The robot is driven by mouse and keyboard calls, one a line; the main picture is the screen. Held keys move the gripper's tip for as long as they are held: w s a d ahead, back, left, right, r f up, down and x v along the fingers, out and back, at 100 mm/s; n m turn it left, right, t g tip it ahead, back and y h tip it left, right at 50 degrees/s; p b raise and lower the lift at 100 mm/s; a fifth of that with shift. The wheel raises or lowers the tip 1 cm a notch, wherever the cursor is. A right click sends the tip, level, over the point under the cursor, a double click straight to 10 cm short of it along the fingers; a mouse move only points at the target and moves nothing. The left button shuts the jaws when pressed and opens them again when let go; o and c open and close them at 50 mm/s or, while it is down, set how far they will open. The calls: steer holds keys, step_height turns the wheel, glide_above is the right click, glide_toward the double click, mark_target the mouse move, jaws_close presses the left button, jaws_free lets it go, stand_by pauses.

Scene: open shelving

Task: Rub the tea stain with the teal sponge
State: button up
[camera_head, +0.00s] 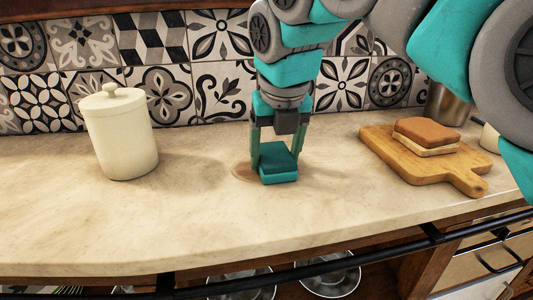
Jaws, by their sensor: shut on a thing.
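My gripper (275,150) points down over the middle of the counter and is shut on the teal sponge (277,173). The sponge is a small block between the two fingers, low against the countertop. The tea stain (241,172) is a faint brown patch on the pale counter. It shows at the left edge of the sponge, and the sponge seems to cover part of it. How much of the stain lies under the sponge is hidden.
A cream lidded jar (121,138) stands to the left. A wooden board (468,181) with a sandwich (427,134) lies to the right, with a metal pot (447,106) behind it. A tiled wall (180,92) closes the back. A dark rail (330,262) runs along the front edge.

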mark_target(254, 174)
steer(key=shift+w+d+f, duration=0.1)
steer(key=shift+w+d, duration=0.1)
steer(key=shift+d, duration=0.5)
steer(key=shift+w+d, duration=0.2)
steer(key=shift+d, duration=0.45)
steer(key=shift+w+d+f, duration=0.1)
steer(key=shift+w+d, duration=0.1)
steer(key=shift+d, duration=0.5)
steer(key=shift+s+d+r, duration=0.1)
steer(key=shift+s+r, duration=0.05)
steer(key=shift+s+a+r, duration=0.1)
steer(key=shift+s+a, duration=0.1)
steer(key=shift+a, duration=0.5)
steer(key=shift+s+a+r, duration=0.1)
steer(key=shift+s+a, duration=0.1)
steer(key=shift+a, duration=0.45)
steer(key=shift+s+a+r, duration=0.1)
steer(key=shift+s+a, duration=0.1)
steer(key=shift+a, duration=0.5)
steer(key=shift+s+a+f, duration=0.1)
steer(key=shift+s+a, duration=0.25)
steer(key=shift+a, duration=0.95)
steer(key=shift+s+a+f, duration=0.15)
steer(key=shift+s+a, duration=0.25)
steer(key=shift+a, duration=0.85)
steer(key=shift+s+a+f, duration=0.1)
steer(key=shift+s+a, duration=0.25)
steer(key=shift+a, duration=0.95)
steer(key=shift+d, duration=0.1)
